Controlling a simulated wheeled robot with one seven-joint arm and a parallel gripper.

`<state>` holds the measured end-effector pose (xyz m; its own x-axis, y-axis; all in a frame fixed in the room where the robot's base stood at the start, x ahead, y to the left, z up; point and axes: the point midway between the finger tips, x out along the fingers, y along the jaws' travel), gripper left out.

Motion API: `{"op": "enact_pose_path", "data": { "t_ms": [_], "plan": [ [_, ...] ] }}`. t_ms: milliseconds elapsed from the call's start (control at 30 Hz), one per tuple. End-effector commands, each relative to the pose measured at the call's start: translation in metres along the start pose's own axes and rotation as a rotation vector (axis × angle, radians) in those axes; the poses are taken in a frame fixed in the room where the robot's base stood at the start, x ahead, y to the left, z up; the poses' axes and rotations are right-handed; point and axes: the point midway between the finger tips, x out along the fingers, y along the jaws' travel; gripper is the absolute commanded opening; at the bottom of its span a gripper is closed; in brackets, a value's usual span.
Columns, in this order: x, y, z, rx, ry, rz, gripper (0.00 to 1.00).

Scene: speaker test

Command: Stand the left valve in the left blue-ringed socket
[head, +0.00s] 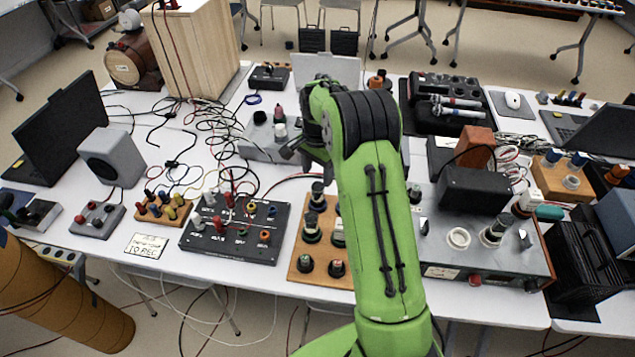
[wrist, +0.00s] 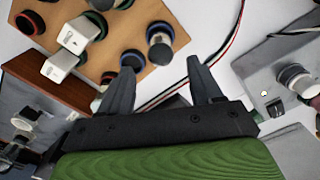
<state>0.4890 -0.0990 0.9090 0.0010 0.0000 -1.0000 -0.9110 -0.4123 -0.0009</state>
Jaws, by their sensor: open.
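A wooden board (head: 297,275) carries valves and ringed sockets, partly hidden behind my arm in the head view. A dark valve with a pale top (head: 317,195) stands at its back left, and another dark round piece (head: 311,230) is in front. In the wrist view, a grey-topped valve (wrist: 160,52) appears upright at a blue-ringed place near the board's corner. A blue-ringed socket (wrist: 133,60) is beside it, and I see no valve in it. My gripper (wrist: 160,88) is open and empty, apart from that valve. I cannot tell which socket counts as left.
Two pale blocks (wrist: 70,38) rise from the board. A grey amplifier (head: 440,255) is right of it, a black switch panel (head: 225,245) left. A grey box (head: 258,150) with upright parts stands behind left. Red and black cables (wrist: 225,45) cross nearby.

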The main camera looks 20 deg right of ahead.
Motion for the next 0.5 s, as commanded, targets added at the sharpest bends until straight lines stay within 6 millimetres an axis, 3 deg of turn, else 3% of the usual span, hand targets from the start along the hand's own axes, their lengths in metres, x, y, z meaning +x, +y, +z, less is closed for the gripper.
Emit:
{"op": "enact_pose_path", "data": {
  "t_ms": [100,267,367,500],
  "plan": [
    [-0.025,-0.001,0.000,-0.001,0.000,-0.002,0.65],
    [-0.042,0.001,0.003,-0.013,0.003,-0.005,0.65],
    [-0.074,0.009,0.018,-0.096,0.031,-0.034,0.65],
    [-0.140,0.043,0.060,-0.310,0.101,-0.095,0.65]
  ]
}}
